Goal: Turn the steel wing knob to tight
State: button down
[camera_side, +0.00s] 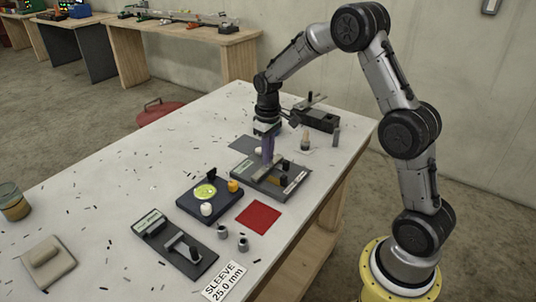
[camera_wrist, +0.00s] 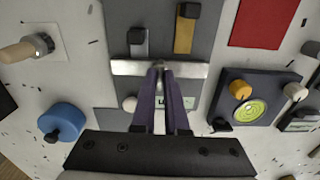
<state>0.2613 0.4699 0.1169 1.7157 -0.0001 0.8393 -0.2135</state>
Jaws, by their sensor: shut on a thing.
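The steel wing knob (camera_wrist: 128,68) shows in the wrist view as a pale metal bar lying crosswise on a dark grey panel (camera_wrist: 215,45). My gripper (camera_wrist: 160,70) has its two purple fingers close together at the bar's middle, shut on it; the fingertips hide part of the hub. In the side view my gripper (camera_side: 268,160) points straight down at the panel (camera_side: 262,182), and the knob is small and partly hidden there. A white label with green lettering (camera_wrist: 188,103) lies partly behind the fingers. I cannot read a tight mark.
The panel also carries a grey slot with a black-topped lever (camera_wrist: 137,38) and a yellow strip with a black block (camera_wrist: 187,12). Nearby are a blue round knob (camera_wrist: 62,122), a dark box with a yellow-green dial (camera_wrist: 250,110), and a red square (camera_side: 258,217).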

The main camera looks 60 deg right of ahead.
jog(key=m, duration=0.4)
jog(key=shift+m, duration=0.3)
jog(key=m, duration=0.8)
jog(key=shift+r+m, duration=0.1)
jog(key=shift+m, duration=2.2)
jog(key=c, duration=0.9)
grip_release()
jog(key=shift+c, duration=0.2)
